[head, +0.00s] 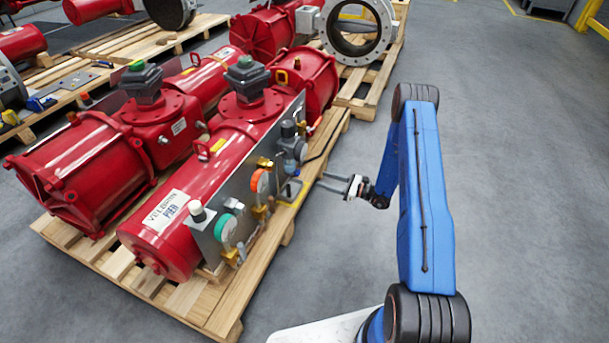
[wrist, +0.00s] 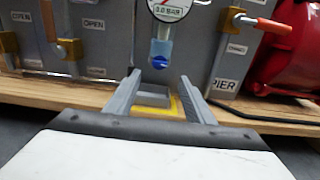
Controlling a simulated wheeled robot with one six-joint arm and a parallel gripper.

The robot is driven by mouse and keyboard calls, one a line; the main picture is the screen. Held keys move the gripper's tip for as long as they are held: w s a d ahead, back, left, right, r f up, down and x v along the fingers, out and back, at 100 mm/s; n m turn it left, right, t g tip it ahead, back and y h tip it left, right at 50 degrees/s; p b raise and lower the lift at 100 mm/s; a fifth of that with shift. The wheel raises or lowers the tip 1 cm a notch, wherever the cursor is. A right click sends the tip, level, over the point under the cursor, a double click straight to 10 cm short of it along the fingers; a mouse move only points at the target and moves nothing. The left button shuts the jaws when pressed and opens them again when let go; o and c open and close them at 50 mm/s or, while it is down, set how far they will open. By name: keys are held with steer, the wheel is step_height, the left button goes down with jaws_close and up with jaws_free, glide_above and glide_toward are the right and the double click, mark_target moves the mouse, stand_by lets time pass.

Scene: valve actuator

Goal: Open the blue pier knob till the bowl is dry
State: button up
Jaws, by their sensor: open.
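In the wrist view a clear bowl (wrist: 161,45) with pale blue liquid hangs under a round gauge (wrist: 170,7) reading 0.0 BAR. The dark blue knob (wrist: 159,62) sits at the bowl's bottom end. A PIER label (wrist: 224,85) is on the grey panel to the right. My gripper (wrist: 160,75) is open and empty, its two fingers pointing at the panel, with the knob between and just beyond the tips in the picture. In the head view my gripper (head: 335,183) is at the right of the pallet, apart from the panel.
A small grey tray (wrist: 152,96) with yellow edging lies below the knob. An orange-handled valve (wrist: 262,23) is on the right, brass fittings (wrist: 69,49) on the left. The red PIER actuator (head: 160,235) rests on a wooden pallet (head: 232,300). Floor to the right is clear.

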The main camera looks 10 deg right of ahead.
mark_target(300, 172)
steer(key=x, duration=1.1)
steer(key=shift+c, duration=0.2)
steer(key=c, duration=1)
